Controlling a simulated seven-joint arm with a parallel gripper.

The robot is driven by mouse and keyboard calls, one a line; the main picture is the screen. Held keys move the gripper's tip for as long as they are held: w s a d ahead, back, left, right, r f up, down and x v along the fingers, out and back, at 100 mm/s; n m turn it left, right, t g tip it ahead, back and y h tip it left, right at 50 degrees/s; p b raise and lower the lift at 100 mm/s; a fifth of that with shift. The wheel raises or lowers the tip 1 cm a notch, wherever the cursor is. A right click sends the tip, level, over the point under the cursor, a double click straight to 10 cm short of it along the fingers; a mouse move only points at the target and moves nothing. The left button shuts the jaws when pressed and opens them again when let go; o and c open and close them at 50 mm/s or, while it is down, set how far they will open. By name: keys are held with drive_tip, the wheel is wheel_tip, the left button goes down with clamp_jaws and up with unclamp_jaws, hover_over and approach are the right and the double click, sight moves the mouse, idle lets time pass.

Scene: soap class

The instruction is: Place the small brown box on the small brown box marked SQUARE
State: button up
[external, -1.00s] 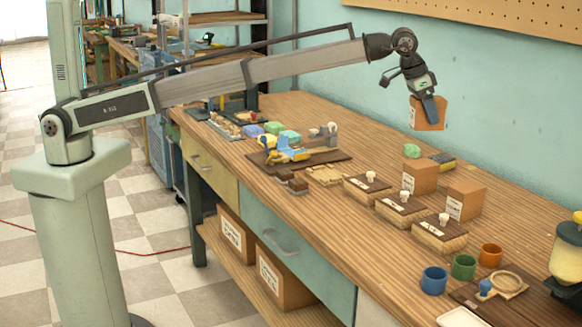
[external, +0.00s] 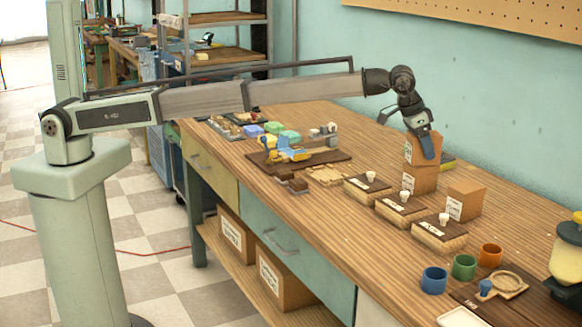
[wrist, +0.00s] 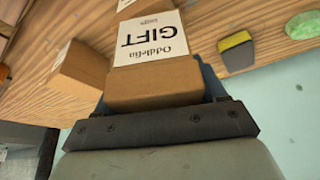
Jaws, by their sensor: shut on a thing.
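My gripper (external: 428,148) is shut on a small brown box (external: 410,149). In the wrist view the held box (wrist: 150,88) has a white label reading "GIFT", upside down in the picture. In the external view it is directly above another small brown box (external: 420,182), with no clear gap between them; I cannot tell whether they touch. A further small brown box (external: 467,197) stands to the right on the bench; it also shows at the left in the wrist view (wrist: 80,72). The labels on the two standing boxes are too small or cut off to read.
A sponge (wrist: 236,52) and a green soap (wrist: 303,24) lie near the boxes. Several wooden blocks with white knobs (external: 440,236) stand in front. Blue, green and orange cups (external: 464,267) are at the right. The wall (external: 520,120) is close behind.

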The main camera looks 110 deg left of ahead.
drive_tip(key=shift+f, duration=0.15)
drive_tip(key=o, duration=1.1)
drive_tip(key=v, duration=1.2)
